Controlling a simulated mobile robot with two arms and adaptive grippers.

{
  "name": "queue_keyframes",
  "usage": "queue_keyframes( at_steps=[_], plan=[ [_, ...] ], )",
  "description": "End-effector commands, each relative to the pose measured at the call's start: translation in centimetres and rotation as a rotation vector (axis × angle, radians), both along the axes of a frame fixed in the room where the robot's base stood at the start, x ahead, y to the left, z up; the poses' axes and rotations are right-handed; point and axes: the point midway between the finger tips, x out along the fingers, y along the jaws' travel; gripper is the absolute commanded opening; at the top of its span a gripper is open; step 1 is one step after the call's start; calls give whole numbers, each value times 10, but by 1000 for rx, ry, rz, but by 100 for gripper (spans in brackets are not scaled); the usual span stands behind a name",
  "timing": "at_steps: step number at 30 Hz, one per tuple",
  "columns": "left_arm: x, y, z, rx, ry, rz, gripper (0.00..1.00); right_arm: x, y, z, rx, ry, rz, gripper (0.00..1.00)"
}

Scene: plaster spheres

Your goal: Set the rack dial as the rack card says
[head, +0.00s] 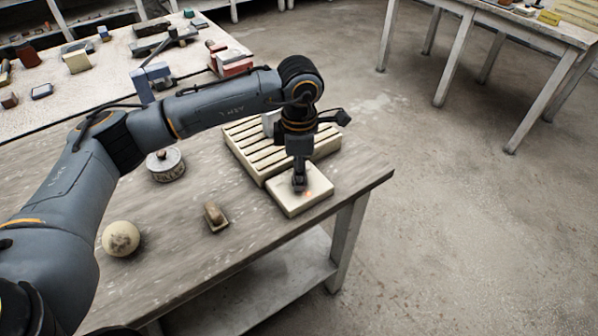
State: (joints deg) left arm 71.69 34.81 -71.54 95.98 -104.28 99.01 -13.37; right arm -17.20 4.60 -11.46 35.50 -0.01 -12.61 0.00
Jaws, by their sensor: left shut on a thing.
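A pale, flat square block (287,204) lies at the right end of the workbench, against the front of a cream slatted rack (250,153). My left gripper (300,186) points straight down onto the top of this block. It is shut on a small dark part there, which I take to be the rack dial; the fingers hide most of it, and its setting cannot be read. A small orange-red glow shows beside the fingertips. I cannot make out a rack card. My right gripper is not in view.
A pale, stained sphere (121,239), a small brown-handled block (214,216) and a round lidded tin (166,165) stand on the bench (250,235). A whitish cup-like thing (269,122) is at the rack, partly behind my arm. Cluttered tables stand behind and at upper right.

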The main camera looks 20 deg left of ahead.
Motion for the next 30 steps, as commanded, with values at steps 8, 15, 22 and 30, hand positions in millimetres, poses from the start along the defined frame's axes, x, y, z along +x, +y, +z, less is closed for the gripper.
queue_keyframes(
  at_steps=[8,15,22,30],
  plan=[
    [-1,-1,-1,-2,2,0,54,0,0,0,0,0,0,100],
    [0,0,0,0,1,1,54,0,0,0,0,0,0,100],
    [1,-1,20,-2,-3,0,54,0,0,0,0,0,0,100],
    [1,-1,78,-2,-3,1,54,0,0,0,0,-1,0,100]
  ],
)
